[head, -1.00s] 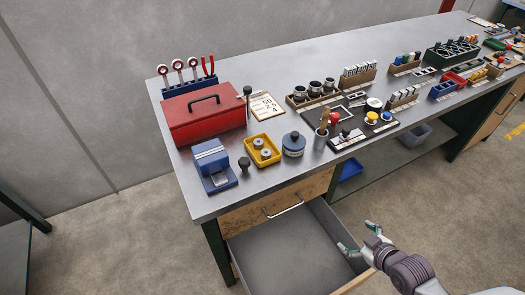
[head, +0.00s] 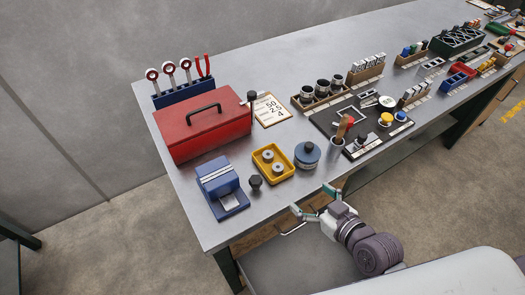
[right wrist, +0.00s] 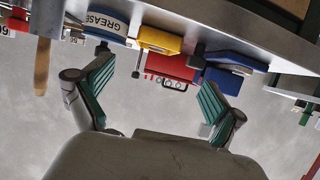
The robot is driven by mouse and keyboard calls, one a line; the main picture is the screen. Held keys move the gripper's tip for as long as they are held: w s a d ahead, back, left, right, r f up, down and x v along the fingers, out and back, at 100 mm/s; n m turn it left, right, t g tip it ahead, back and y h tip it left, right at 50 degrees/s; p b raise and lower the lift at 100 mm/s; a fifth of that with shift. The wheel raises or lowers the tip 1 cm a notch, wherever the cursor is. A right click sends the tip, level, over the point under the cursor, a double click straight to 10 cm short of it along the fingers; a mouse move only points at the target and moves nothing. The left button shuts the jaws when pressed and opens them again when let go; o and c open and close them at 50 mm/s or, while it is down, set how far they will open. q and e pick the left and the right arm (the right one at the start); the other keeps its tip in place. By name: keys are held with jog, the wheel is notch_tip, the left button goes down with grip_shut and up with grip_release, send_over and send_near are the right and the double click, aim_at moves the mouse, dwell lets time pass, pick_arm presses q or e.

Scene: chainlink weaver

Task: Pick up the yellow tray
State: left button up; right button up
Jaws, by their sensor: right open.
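The yellow tray (head: 284,176) sits flat on the grey workbench, with two round metal parts in it. It stands between a blue-and-grey device and a blue round tin. My right gripper (head: 314,202) is open and empty at the bench's front edge, in front of the tray and apart from it. In the right wrist view the tray (right wrist: 160,40) shows beyond the spread fingers (right wrist: 155,72), near the bench edge. My left gripper is not in view.
The blue tin (head: 307,155), marked GREASE in the wrist view, is close right of the tray. A black knob (head: 256,182) and blue device (head: 221,187) are left. A red toolbox (head: 205,122) stands behind. An open drawer (head: 300,265) lies below the front edge.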

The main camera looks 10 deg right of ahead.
aim_at(281, 172)
jog(key=p+x, duration=0.1)
jog(key=x, duration=0.6)
jog(key=shift+w+a, duration=0.15)
jog(key=shift+w, duration=0.2)
jog(key=shift+w+a+f, duration=0.15)
jog(key=shift+w, duration=0.15)
jog(key=shift+w+f, duration=0.1)
jog(key=shift+w, duration=0.15)
jog(key=p+x, duration=0.1)
jog(key=x, duration=0.3)
jog(key=shift+w, duration=0.2)
jog(key=shift+w+a+f, duration=0.1)
jog(key=shift+w+f, duration=0.05)
jog(key=shift+w, duration=0.1)
jog(key=shift+c, duration=0.5)
jog(key=c, duration=0.5)
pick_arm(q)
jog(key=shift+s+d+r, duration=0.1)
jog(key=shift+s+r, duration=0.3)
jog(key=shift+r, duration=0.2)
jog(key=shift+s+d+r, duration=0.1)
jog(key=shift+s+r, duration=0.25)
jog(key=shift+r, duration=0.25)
pick_arm(e)
jog(key=shift+c, duration=1.1)
